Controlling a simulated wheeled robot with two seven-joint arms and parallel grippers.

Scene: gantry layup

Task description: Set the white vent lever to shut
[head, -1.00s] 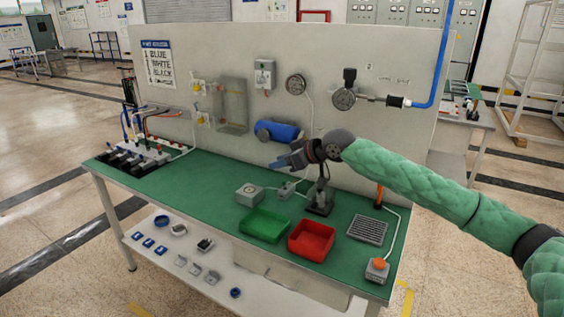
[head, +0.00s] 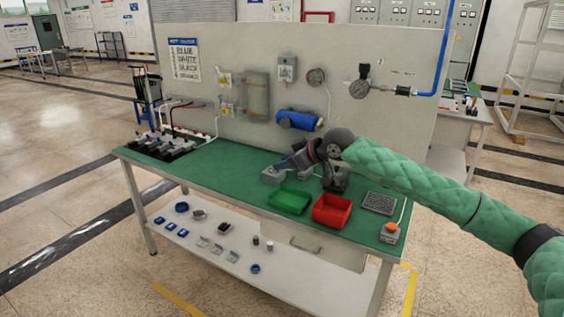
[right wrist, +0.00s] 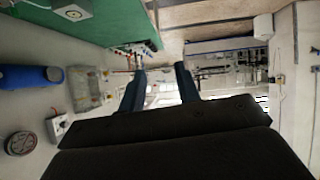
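A black valve manifold (head: 168,143) with several pale levers and coloured tubes sits at the left end of the bench. Which lever is the white vent lever cannot be told at this size. My right gripper (head: 281,166) is over the middle of the bench, well to the right of the manifold and apart from it. In the right wrist view the two dark blue fingers of my right gripper (right wrist: 160,72) are apart with nothing between them. They point along the bench towards its far end, where small dark and red parts show. My left gripper is not in view.
A green tray (head: 289,201) and a red tray (head: 332,211) stand on the green bench top (head: 225,175). A blue cylinder (head: 299,120) and gauges are on the back panel (head: 230,55). The bench top's left-middle is clear.

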